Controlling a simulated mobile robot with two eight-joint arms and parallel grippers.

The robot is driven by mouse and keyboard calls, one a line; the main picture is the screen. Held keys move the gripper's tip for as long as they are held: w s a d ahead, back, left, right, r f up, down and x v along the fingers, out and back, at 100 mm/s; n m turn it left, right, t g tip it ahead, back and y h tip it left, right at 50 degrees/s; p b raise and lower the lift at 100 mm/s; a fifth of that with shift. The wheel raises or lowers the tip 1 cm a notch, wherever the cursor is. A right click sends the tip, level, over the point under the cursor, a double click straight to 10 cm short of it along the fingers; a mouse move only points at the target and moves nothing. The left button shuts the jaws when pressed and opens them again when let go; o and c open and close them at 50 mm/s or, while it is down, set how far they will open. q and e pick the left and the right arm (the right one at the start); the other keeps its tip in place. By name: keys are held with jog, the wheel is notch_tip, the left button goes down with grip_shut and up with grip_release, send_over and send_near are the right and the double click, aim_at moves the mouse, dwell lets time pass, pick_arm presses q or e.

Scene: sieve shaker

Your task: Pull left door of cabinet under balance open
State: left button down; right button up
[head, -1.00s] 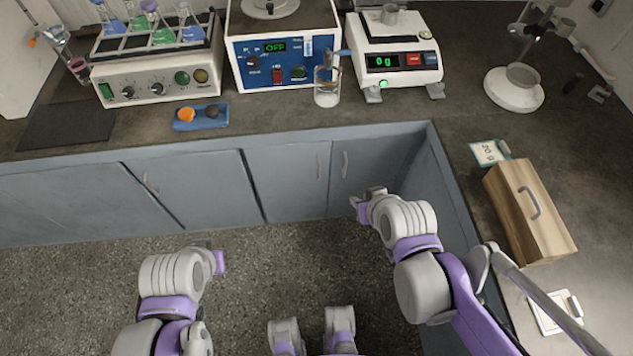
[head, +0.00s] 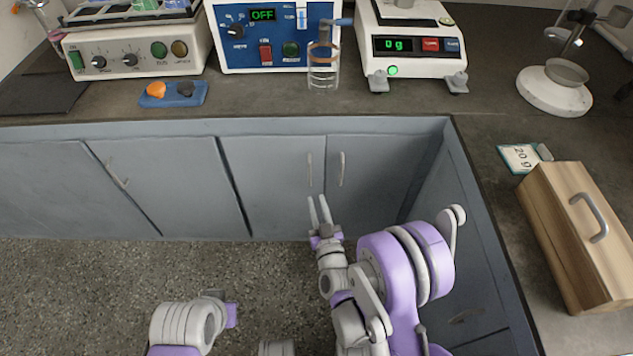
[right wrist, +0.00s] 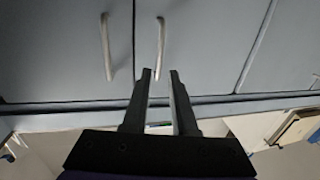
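The cabinet under the balance (head: 412,50) has two grey-blue doors, both shut. The left door (head: 270,180) has a thin vertical handle (head: 310,170) near its right edge. The right door (head: 385,180) has its handle (head: 341,169) close beside it. My right gripper (head: 319,199) is open, its two fingers pointing at the doors just below the left handle in the picture. In the right wrist view, one handle (right wrist: 160,47) lines up between the open fingertips (right wrist: 160,72), with no visible grip on it. My left gripper (head: 231,314) is low in the head view; its fingers cannot be made out.
The counter above carries a blue-fronted device (head: 275,45), a glass beaker (head: 322,68) and a blue tray (head: 173,97). A wooden box (head: 580,230) stands on the right counter. Side cabinets close off the right. The floor (head: 120,285) before the doors is clear.

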aim_at(310, 177)
jog(key=w+p, duration=0.1)
jog(key=w, duration=0.2)
jog(key=w+a+p, duration=0.1)
jog(key=w, duration=0.2)
jog(key=w+a, duration=0.1)
jog(key=w, duration=0.2)
jog(key=shift+f+p, duration=0.25)
jog(key=shift+p, duration=0.15)
jog(key=shift+w+a+r, duration=0.1)
jog(key=shift+w, duration=0.65)
jog(key=shift+c, duration=0.2)
grip_shut()
